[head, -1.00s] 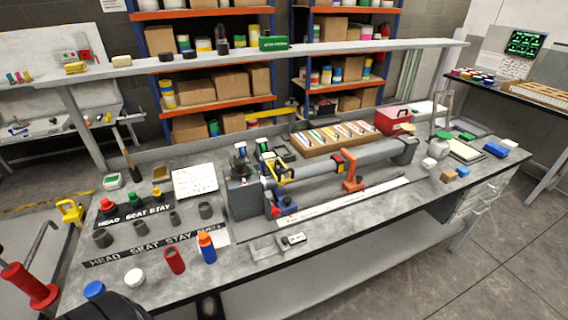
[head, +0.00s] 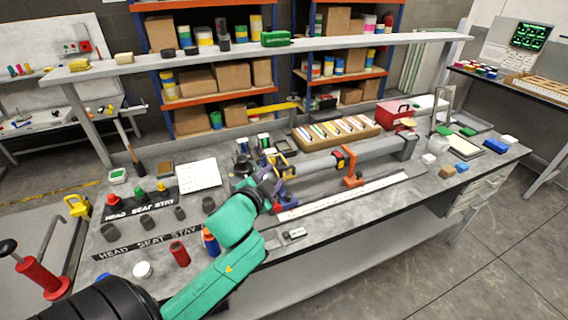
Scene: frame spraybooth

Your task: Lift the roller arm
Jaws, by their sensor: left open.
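A grey tube fixture (head: 315,166) lies along the bench with an orange support (head: 352,178) under it. At its left end is a cluster of small parts with a yellow-and-black piece (head: 286,165), which may be the roller arm; I cannot tell for certain. My left gripper (head: 273,186) is at this left end, in front of the cluster and close to it. It is open, though its fingers are small and dark. I cannot tell whether they touch anything. My left wrist and forearm hide the fixture's left base. My right gripper is not in view.
A blue bottle (head: 210,241) and a red cylinder (head: 180,253) stand close beside my left forearm. A wooden tray of coloured strips (head: 336,133) is behind the tube. A white shelf (head: 350,46) spans above the bench. A white strip (head: 345,194) lies in front of the tube.

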